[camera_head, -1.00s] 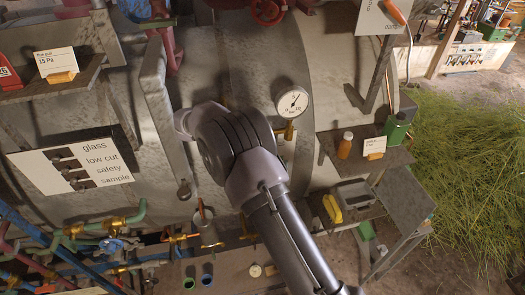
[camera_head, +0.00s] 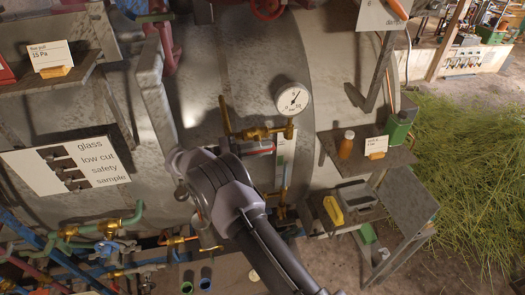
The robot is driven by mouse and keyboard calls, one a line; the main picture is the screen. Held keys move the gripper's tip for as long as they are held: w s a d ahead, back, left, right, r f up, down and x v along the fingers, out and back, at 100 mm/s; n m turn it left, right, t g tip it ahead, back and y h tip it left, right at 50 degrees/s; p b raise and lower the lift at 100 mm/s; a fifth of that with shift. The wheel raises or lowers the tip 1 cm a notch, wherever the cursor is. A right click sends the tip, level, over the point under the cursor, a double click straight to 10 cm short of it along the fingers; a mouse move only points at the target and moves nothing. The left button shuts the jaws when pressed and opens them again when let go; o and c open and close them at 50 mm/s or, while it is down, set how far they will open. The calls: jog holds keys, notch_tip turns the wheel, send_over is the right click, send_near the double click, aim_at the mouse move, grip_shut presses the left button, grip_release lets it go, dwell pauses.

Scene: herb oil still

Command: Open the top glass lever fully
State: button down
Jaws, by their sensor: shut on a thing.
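The sight glass (camera_head: 284,172) stands upright on the tank front below the pressure gauge (camera_head: 293,100). A brass valve (camera_head: 258,132) is at its top and another brass fitting (camera_head: 281,210) at its foot. The red top glass lever (camera_head: 265,145) shows as a short, roughly level bar just under the upper brass valve. My gripper (camera_head: 248,151) is mostly hidden behind my own wrist; the little that shows is at the left part of this lever, shut on it. The fingertips themselves cannot be made out clearly.
A label board (camera_head: 66,164) reading glass, low cut, safety, sample is at left. Green and blue pipes with brass valves (camera_head: 110,228) run at lower left.

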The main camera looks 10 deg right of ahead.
dwell(0.5)
jog(key=c, duration=1.5)
grip_release()
jog(key=shift+w+d, duration=0.1)
jog(key=shift+o, duration=0.2)
